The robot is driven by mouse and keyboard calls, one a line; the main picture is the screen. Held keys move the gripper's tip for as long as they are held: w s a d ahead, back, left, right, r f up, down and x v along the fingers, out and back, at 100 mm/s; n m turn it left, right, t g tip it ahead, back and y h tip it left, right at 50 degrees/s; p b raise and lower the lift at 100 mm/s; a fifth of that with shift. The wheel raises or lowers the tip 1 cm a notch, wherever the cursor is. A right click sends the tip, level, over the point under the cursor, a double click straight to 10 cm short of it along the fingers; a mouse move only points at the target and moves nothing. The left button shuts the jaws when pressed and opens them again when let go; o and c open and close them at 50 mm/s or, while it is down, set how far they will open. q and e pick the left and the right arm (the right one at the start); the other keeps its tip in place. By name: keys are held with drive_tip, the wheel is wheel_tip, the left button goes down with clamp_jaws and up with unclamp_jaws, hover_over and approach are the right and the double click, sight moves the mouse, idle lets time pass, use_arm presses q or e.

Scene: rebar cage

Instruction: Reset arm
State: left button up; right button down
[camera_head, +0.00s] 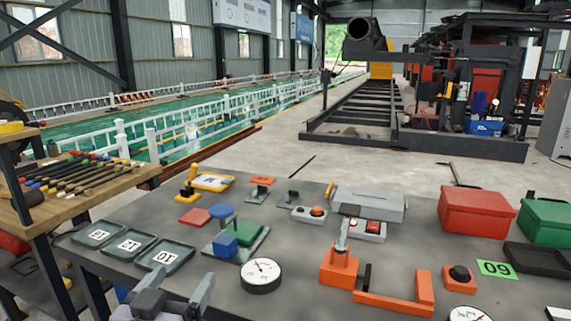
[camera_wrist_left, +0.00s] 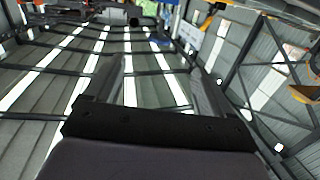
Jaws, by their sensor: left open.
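My left gripper (camera_head: 181,283) shows at the bottom of the head view, low at the near edge of the grey table (camera_head: 310,253). Its two grey fingers stand apart with nothing between them. In the left wrist view the open fingers (camera_wrist_left: 158,65) point toward the building's wall and roof lights, with no object between them. My right gripper is in neither view.
The table holds numbered trays (camera_head: 130,245), a blue and green block fixture (camera_head: 237,241), a round gauge (camera_head: 261,275), an orange lever fixture (camera_head: 340,268), a red box (camera_head: 476,212) and a green box (camera_head: 546,222). A wooden bench (camera_head: 48,206) with tools stands left.

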use_arm(q)
drive_tip(key=s+a+f+g+p, duration=0.1)
drive_tip(key=s+f+g, duration=0.15)
drive_tip(key=f, duration=0.55)
drive_tip(key=s+f+g+p, duration=0.1)
drive_tip(key=s+f, duration=0.2)
drive_tip(key=f, duration=0.5)
drive_tip(key=s+a+f+g+p, duration=0.1)
drive_tip(key=s+a+f+g, duration=0.1)
drive_tip(key=s+f, duration=1)
drive_tip(key=shift+s+a+m+g, duration=0.2)
drive_tip(key=shift+m+g, duration=0.2)
drive_tip(key=shift+g, duration=0.25)
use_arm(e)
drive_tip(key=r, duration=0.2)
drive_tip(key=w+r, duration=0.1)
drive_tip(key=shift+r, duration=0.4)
use_arm(q)
drive_tip(key=shift+w+r, duration=0.1)
